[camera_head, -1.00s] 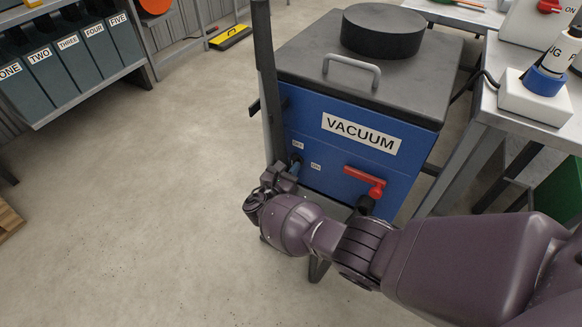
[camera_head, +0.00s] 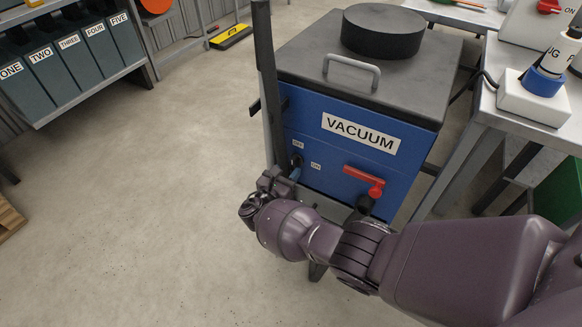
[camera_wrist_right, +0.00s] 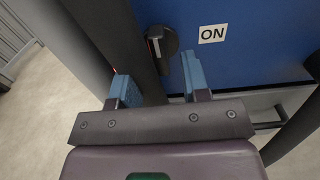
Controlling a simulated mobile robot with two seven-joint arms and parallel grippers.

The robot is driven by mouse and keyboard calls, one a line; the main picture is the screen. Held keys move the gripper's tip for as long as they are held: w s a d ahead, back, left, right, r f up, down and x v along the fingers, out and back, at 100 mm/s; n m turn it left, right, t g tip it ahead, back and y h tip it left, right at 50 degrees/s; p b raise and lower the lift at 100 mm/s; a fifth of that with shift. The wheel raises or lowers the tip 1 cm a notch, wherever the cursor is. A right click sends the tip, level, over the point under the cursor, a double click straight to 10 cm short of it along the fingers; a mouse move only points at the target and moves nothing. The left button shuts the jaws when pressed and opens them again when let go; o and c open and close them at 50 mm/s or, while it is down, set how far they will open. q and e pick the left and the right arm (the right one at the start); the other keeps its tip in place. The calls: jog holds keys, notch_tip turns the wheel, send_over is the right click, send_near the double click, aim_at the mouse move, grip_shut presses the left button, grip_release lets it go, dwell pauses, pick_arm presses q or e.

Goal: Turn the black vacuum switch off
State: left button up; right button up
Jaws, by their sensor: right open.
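The blue vacuum cabinet (camera_head: 330,165) with a "VACUUM" label stands in the middle of the head view. Its small black switch (camera_head: 297,160) is on the lower left of the front, by the OFF and ON labels. In the right wrist view the round black switch (camera_wrist_right: 165,42) with its short lever shows beyond the fingertips, left of the "ON" label (camera_wrist_right: 212,33). My right gripper (camera_wrist_right: 158,70) is open and empty, its blue fingers either side of the line to the switch and apparently short of it. My left gripper is not in view.
A dark upright post (camera_head: 265,80) runs close along the cabinet's left edge, beside my right fingers. A red-handled lever (camera_head: 366,180) sits on the cabinet front above my right forearm. A metal table (camera_head: 555,125) stands at right. The floor at left is clear.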

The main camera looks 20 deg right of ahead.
pick_arm(q)
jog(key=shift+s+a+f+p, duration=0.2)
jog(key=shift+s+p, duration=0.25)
jog(key=shift+p, duration=0.05)
pick_arm(e)
jog(key=v, duration=0.9)
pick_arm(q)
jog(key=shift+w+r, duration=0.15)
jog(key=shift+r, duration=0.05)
